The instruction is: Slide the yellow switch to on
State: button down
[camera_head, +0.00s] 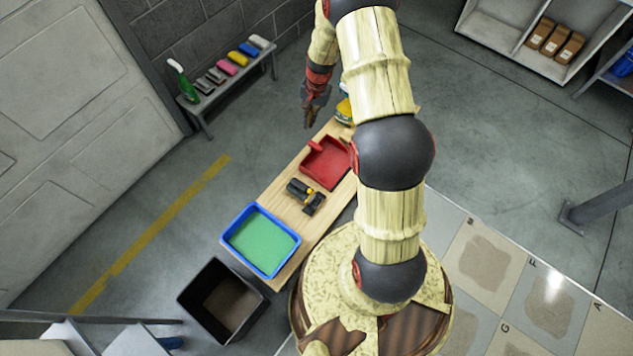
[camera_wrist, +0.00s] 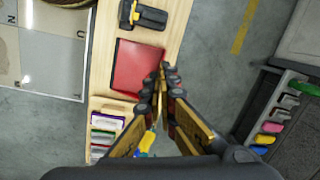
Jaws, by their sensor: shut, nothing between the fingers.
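A black device with small yellow parts (camera_head: 308,195) lies on the wooden bench (camera_head: 270,200), between the red tray and the blue tub. The yellow switch is too small to make out clearly, so I cannot tell its position. The device also shows at the top of the wrist view (camera_wrist: 150,17), with a yellow piece at its left end. My gripper (camera_head: 311,123) is shut and empty. It hangs near the far end of the bench, beyond the red tray and apart from the device. In the wrist view its fingertips (camera_wrist: 163,68) meet over the red tray's edge.
A red tray (camera_head: 327,165) lies between my gripper and the device. A blue tub with green contents (camera_head: 262,242) stands at the bench's near end, a dark bin (camera_head: 222,300) on the floor beside it. A low shelf (camera_head: 240,78) holds a green bottle and several coloured pads.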

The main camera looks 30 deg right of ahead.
aim_at(312, 190)
jog(key=s+f+m+b, duration=0.1)
jog(key=s+f, duration=0.1)
jog(key=f, duration=0.8)
jog(key=s+f+m+g+b, duration=0.1)
jog(key=s+f, duration=0.2)
jog(key=f, duration=0.8)
jog(key=s+d+f+m+b, duration=0.1)
jog(key=s+f, duration=0.1)
jog(key=f, duration=0.8)
jog(key=shift+s+f+y, duration=0.2)
jog(key=shift+f+y, duration=0.15)
jog(key=shift+y, duration=0.05)
jog(key=shift+s+a+b, duration=0.15)
jog(key=shift+s+a, duration=0.05)
jog(key=shift+a, duration=0.45)
jog(key=shift+s+a+b, duration=0.1)
jog(key=shift+s+a, duration=0.15)
jog(key=shift+a, duration=0.35)
jog(key=shift+s+a+b, duration=0.15)
jog(key=shift+s+a, duration=0.05)
jog(key=shift+a, duration=0.45)
jog(key=shift+s+a, duration=0.3)
jog(key=shift+a, duration=0.4)
jog(key=shift+s+a, duration=0.25)
jog(key=shift+a, duration=0.45)
